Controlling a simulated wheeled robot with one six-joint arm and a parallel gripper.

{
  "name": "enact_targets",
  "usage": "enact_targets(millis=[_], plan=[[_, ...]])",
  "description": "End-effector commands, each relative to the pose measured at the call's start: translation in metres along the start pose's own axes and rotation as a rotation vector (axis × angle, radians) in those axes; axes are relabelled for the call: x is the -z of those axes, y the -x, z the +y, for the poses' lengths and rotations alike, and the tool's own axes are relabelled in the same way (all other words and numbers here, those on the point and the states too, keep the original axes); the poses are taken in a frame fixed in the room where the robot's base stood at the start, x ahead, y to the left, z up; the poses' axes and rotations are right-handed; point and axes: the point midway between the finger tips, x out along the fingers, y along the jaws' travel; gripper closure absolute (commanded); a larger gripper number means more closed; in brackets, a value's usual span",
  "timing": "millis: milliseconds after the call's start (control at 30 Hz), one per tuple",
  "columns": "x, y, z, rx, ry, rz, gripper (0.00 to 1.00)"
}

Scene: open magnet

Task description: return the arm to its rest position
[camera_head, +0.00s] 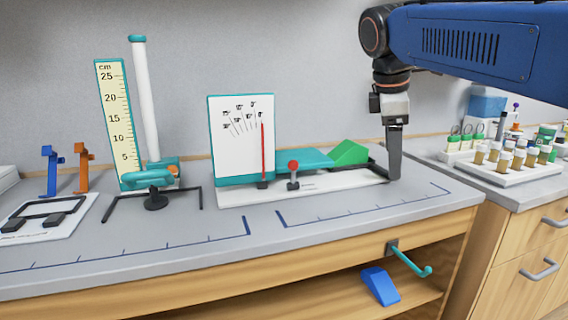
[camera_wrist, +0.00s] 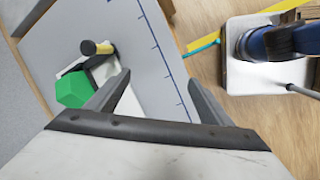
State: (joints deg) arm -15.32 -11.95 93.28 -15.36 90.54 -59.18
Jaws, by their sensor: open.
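My arm (camera_head: 465,45) reaches in from the upper right of the head view, blue with dark joints. My gripper (camera_head: 393,172) points down over the bench, by the right end of the dial device's white base (camera_head: 310,190). Its fingers overlap that end in the picture; I cannot tell if they touch it. A green block (camera_wrist: 75,88) and a dark knob with a tan end (camera_wrist: 95,48) lie left of the fingers.
The dial board (camera_head: 242,140) with a red needle and a ruler stand (camera_head: 115,125) stand left. A vial rack (camera_head: 510,170) is on the right counter. A teal hook (camera_head: 410,262) sticks out at the bench front; a blue wedge (camera_head: 380,286) lies on the shelf below.

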Motion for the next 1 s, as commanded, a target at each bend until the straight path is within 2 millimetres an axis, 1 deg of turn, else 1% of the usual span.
enact_targets(millis=[33,100,167,300,367,500,700,833,900,1000], plan=[[-0.01,-0.011,-0.015,-0.002,-0.066,0.016,0.26],[-0.02,-0.026,-0.034,-0.006,-0.162,0.041,0.26],[-0.027,-0.041,-0.05,-0.008,-0.247,0.062,0.26],[-0.042,-0.076,-0.09,-0.006,-0.448,0.114,0.26],[-0.048,-0.091,-0.108,-0.004,-0.535,0.134,0.26],[-0.058,-0.13,-0.151,0.005,-0.744,0.187,0.26],[-0.067,-0.184,-0.208,0.025,-1.027,0.254,0.26],[-0.069,-0.214,-0.238,0.039,-1.178,0.289,0.26],[-0.07,-0.226,-0.249,0.046,-1.238,0.304,0.26],[-0.07,-0.236,-0.259,0.051,-1.291,0.315,0.26]])
